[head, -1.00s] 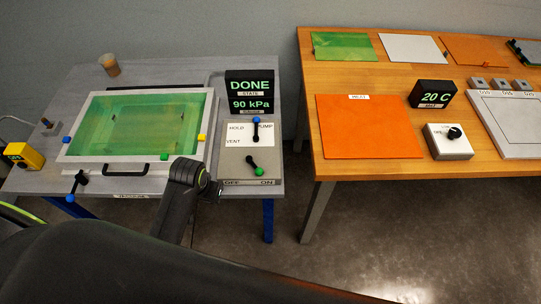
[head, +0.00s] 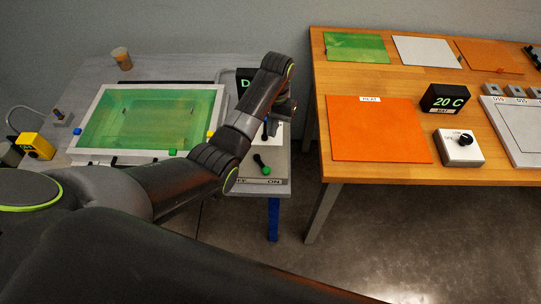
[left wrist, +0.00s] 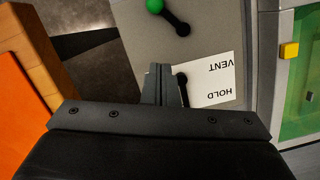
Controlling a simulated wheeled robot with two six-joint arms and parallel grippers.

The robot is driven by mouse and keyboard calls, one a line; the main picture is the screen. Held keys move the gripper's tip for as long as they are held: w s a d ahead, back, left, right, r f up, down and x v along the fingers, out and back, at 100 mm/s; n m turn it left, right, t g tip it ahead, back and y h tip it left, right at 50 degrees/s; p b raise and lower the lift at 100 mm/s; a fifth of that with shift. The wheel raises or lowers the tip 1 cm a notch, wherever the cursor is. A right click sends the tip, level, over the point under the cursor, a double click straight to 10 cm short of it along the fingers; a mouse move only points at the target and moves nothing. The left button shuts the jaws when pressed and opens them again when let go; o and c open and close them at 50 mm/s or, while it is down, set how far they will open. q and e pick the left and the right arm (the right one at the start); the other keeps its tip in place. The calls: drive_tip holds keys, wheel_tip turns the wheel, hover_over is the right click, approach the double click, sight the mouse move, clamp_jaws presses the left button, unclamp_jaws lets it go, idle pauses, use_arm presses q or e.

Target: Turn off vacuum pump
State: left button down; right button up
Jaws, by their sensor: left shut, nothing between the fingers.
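The green-knobbed lever (head: 262,166) sits on the grey control panel at the table's front right corner, its green knob toward the ON side of the OFF/ON label. The lever also shows at the top of the left wrist view (left wrist: 178,20). My left gripper (head: 287,106) is over the rear part of the panel, beyond this lever. In the left wrist view its fingers (left wrist: 163,84) are shut and empty, above the white HOLD/VENT plate (left wrist: 210,78). The black arm of a second lever (left wrist: 183,82) shows beside the fingers. My right gripper is not in view.
The green-filled bath (head: 88,125) lies left of my arm. The status display (head: 243,80) is mostly hidden behind my arm. A wooden table (head: 375,178) with an orange sheet (head: 375,130) stands to the right, across a gap.

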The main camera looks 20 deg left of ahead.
use_arm(q)
drive_tip(key=shift+w+d+r, duration=0.4)
drive_tip(key=shift+r, duration=0.25)
drive_tip(key=shift+w+d+r, duration=0.35)
drive_tip(key=shift+r, duration=0.25)
drive_tip(key=p, duration=0.1)
approach(269, 166)
drive_tip(key=shift+g, duration=0.3)
drive_tip(key=w+f, duration=0.1)
drive_tip(key=f, duration=0.2)
drive_tip(key=w+f, duration=0.1)
drive_tip(key=f, duration=0.1)
drive_tip(key=shift+w+d+f, duration=0.2)
drive_tip(key=shift+w+f, duration=0.05)
drive_tip(key=shift+w, duration=0.1)
drive_tip(key=s+p, duration=0.2)
drive_tip(key=shift+s+a+p, duration=0.1)
drive_tip(key=shift+s+p, duration=0.2)
drive_tip(key=shift+s, duration=0.1)
drive_tip(key=shift+s+f, duration=0.1)
drive_tip(key=shift+s, duration=0.35)
drive_tip(key=shift+a+f, duration=0.1)
